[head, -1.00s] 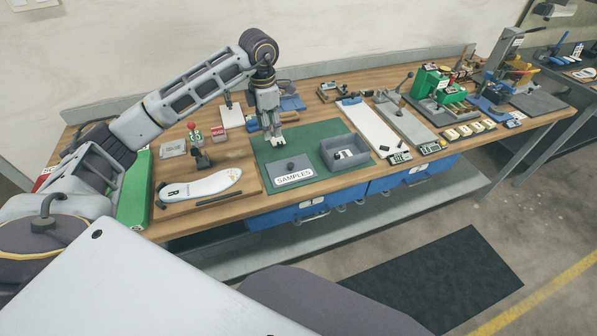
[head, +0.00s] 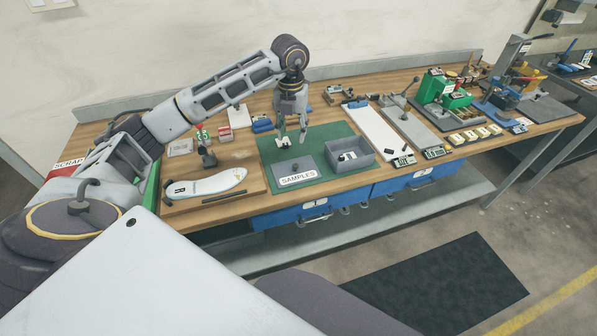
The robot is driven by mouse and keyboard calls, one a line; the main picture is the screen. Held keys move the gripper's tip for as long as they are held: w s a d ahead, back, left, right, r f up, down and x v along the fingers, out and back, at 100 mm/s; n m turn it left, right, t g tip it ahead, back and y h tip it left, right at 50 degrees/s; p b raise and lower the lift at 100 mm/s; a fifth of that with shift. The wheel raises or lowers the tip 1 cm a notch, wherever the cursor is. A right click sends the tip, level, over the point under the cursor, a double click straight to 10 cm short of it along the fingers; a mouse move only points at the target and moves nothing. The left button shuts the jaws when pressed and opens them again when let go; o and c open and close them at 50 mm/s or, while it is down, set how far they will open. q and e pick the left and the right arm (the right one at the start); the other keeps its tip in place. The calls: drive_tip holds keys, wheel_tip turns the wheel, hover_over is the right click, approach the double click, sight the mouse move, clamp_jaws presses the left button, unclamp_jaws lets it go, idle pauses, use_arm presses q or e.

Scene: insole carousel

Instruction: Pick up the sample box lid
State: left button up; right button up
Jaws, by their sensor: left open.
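My right gripper is not in view.
An insole (head: 207,184) lies on a wooden board (head: 240,192) left of the mat. A white board (head: 377,132) and a grey lever fixture (head: 405,120) stand to the right. Blue drawers (head: 290,216) hang under the bench front.

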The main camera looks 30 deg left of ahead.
use_arm(q)
drive_tip(key=n, duration=1.5)
drive_tip(key=shift+d, duration=0.2)
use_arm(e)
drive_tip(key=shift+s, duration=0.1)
use_arm(q)
hover_over(294, 165)
wheel_tip(294, 165, down, 8)
drive_tip(key=shift+r, duration=0.25)
drive_tip(key=shift+f, duration=0.6)
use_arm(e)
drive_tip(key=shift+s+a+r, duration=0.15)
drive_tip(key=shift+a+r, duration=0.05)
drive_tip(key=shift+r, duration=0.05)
